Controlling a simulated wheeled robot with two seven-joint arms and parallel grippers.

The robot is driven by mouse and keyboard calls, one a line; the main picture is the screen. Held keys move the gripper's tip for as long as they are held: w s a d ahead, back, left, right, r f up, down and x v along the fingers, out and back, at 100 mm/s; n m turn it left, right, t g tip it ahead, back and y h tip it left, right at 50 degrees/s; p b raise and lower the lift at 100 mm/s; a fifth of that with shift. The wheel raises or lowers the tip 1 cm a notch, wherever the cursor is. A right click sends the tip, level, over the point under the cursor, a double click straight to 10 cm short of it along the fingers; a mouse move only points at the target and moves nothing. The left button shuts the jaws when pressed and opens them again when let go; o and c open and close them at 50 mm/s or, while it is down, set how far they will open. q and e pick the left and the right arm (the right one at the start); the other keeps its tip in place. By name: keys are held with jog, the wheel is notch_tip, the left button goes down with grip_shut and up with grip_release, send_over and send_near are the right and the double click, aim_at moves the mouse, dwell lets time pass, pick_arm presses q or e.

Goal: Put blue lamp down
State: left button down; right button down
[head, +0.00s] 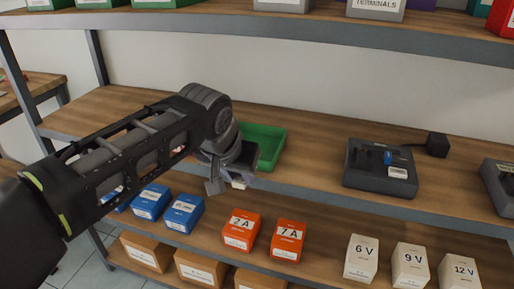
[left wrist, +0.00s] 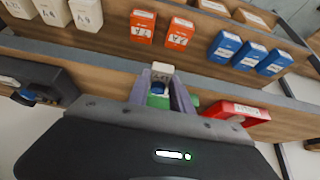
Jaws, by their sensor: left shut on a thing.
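My left gripper (head: 228,178) is over the front edge of the middle shelf, just in front of a green tray (head: 268,140). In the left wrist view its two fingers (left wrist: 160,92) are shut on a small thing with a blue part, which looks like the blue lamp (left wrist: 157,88). A pale block (left wrist: 162,70) shows at the fingertips; I cannot tell whether it belongs to the lamp. In the head view the gripper mostly hides the held thing. The green tray partly shows behind the fingers. My right gripper is not in view.
A dark device (head: 365,180) with a blue part stands right on the middle shelf, with a black block (head: 437,144) behind it. A red tray (left wrist: 250,112) shows in the left wrist view. Blue boxes (head: 184,213), orange boxes (head: 241,230) and white boxes (head: 361,258) stand on the shelf below.

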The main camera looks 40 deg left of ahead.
pick_arm(q)
jog(key=shift+s+d+r, duration=0.1)
jog(key=p, duration=0.4)
send_near(266, 149)
jog(key=shift+w+a+f, duration=0.15)
jog(key=shift+w+f, duration=0.25)
jog(key=shift+w, duration=0.05)
jog(key=shift+w+a+f, duration=0.2)
jog(key=shift+w+f, duration=0.2)
jog(key=shift+w, duration=0.05)
jog(key=shift+w, duration=0.2)
jog(key=shift+w+a+f, duration=0.15)
jog(key=shift+w+f, duration=0.05)
jog(key=shift+f, duration=0.05)
notch_tip(266, 149, down, 3)
